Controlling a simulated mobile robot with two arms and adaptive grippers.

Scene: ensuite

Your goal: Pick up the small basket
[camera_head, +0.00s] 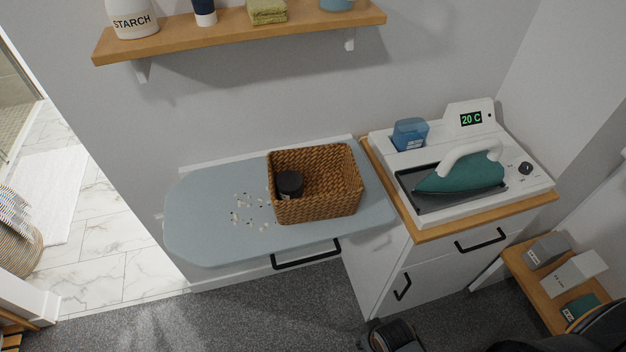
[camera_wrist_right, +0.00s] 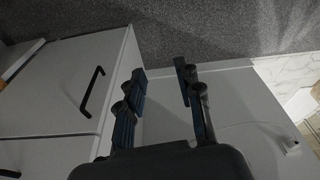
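The small basket (camera_head: 320,209) is brown woven wicker and sits upright on the pale blue ironing board (camera_head: 205,215). A dark round jar (camera_head: 290,184) appears to be inside it, at its left end. My right gripper shows in the right wrist view (camera_wrist_right: 160,70) with its two fingers apart and nothing between them. Part of my right arm shows at the bottom right of the head view, below and right of the basket and apart from it. My left gripper is not in view.
Small pale and dark bits (camera_head: 250,210) lie left of the basket. A white ironing station (camera_head: 440,205) with a teal iron (camera_head: 462,172) stands on the cabinet at right. A wooden shelf (camera_head: 240,29) with a starch bottle (camera_head: 133,18) hangs above. The board's left end is clear.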

